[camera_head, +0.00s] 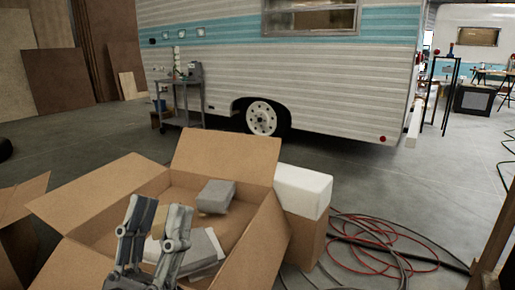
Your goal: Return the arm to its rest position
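My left gripper (160,208) is at the bottom of the head view, with its grey fingers pointing up over the near part of an open cardboard box (262,240). The two fingers stand apart with nothing visible held between them, so it is open. Inside the box lie a grey block (216,196) and flat grey and white pieces (205,248) partly hidden behind the fingers. I cannot tell the gripper's exact height above them. My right gripper is not in view.
A box with a white top (302,190) stands right of the open box. Red and dark cables (375,240) lie on the floor beside it. A brown post (495,240) is at the right edge. A cart (182,100) and the camper (330,80) stand farther back, with clear floor before them.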

